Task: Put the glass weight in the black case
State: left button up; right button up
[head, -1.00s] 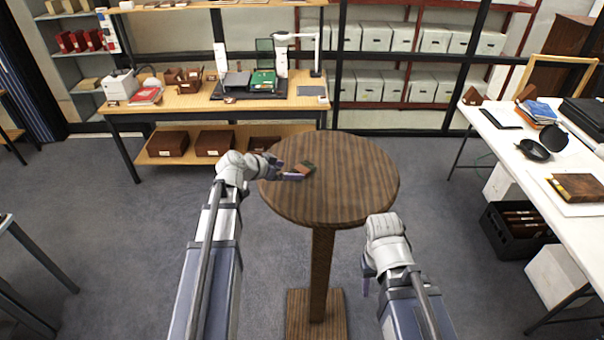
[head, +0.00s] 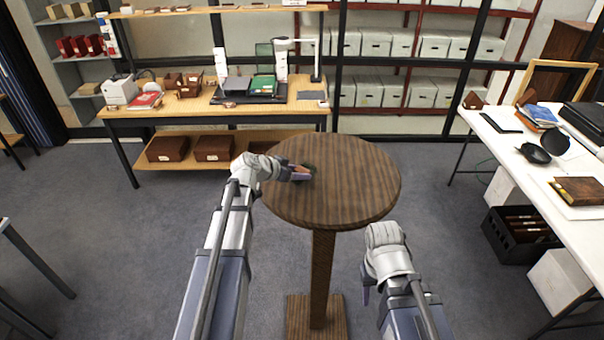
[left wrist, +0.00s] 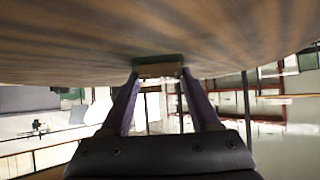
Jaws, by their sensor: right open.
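A small block, green and reddish-brown (head: 308,168), lies on the round wooden table (head: 350,190), near its left side; I take it for the glass weight. My left gripper (head: 303,174) reaches it from the left and partly hides it. In the left wrist view the block (left wrist: 160,69) sits between the fingertips (left wrist: 159,80), its green part against the tabletop; I cannot tell whether the fingers press on it. My right gripper (head: 366,290) is open and empty, low in front of the round table. An open round black case (head: 535,154), its lid raised, stands on the white table at right.
The white table (head: 530,175) also holds a brown book (head: 580,190), blue books (head: 540,112) and a large black box (head: 585,118). A black crate (head: 520,235) stands on the floor beneath. The rest of the round tabletop is clear. A wooden desk (head: 220,108) stands behind.

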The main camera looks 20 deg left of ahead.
pick_arm(q)
grip_shut()
jog(key=shift+r, duration=0.15)
dwell(0.4)
jog(key=shift+r+p, duration=0.6)
jog(key=shift+p, duration=0.15)
notch_tip(320, 180, up, 3)
jog(key=p, duration=0.2)
jog(key=shift+f+p, duration=0.1)
jog(key=shift+p, duration=0.25)
jog(key=shift+s+a+f+b, duration=0.2)
jog(key=shift+s+a, duration=0.05)
jog(key=shift+s, duration=0.2)
jog(key=shift+s+a+f+b, duration=0.15)
jog(key=shift+s+a+f, duration=0.05)
jog(key=shift+s, duration=0.25)
jog(key=s+a, duration=0.4)
jog(key=s, duration=0.3)
jog(key=s+a, duration=0.3)
jog(key=s, duration=0.4)
jog(key=shift+a, duration=0.4)
